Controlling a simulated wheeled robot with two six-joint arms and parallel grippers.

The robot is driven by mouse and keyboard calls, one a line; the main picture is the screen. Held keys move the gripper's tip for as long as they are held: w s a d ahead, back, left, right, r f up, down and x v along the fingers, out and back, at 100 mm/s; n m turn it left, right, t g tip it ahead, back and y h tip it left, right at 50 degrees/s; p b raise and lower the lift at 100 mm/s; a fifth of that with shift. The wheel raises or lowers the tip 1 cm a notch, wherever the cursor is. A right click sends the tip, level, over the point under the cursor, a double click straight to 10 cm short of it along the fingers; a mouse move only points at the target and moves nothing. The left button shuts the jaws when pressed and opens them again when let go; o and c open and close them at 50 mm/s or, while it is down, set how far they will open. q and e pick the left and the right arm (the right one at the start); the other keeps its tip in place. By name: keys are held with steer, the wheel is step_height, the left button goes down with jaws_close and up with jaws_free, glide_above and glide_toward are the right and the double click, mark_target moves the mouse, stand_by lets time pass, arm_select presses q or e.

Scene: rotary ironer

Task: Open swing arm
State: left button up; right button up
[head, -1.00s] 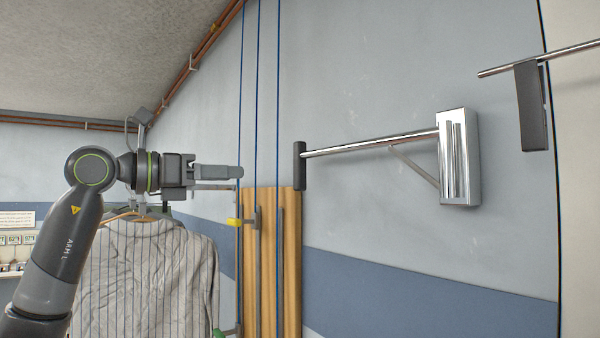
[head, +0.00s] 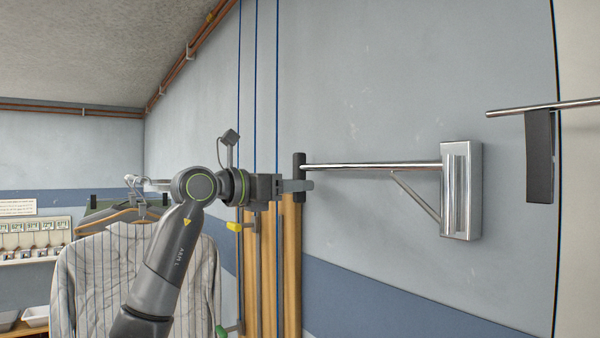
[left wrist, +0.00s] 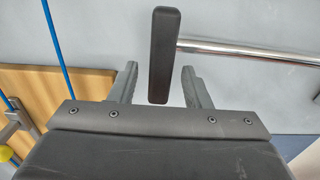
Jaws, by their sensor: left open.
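The swing arm (head: 375,166) is a chrome bar with a diagonal brace, running left from a shiny wall bracket (head: 460,190). It lies close along the wall. Its left end carries an upright black end piece (head: 299,163). In the left wrist view, my open left gripper (left wrist: 160,86) has one finger on each side of the black end piece (left wrist: 164,50), with visible gaps on both sides. I cannot tell whether it touches. My right gripper is out of view.
Another chrome bar (head: 550,107) with a black piece (head: 539,155) is at the right. Blue cables (head: 256,80) and a wooden panel (head: 290,260) are on the wall behind my gripper. A striped shirt (head: 90,280) hangs at the left. Below the swing arm is clear wall.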

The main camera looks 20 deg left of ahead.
arm_select(q)
steer(key=shift+p+x, duration=0.3)
steer(key=shift+x, duration=0.65)
jaws_close()
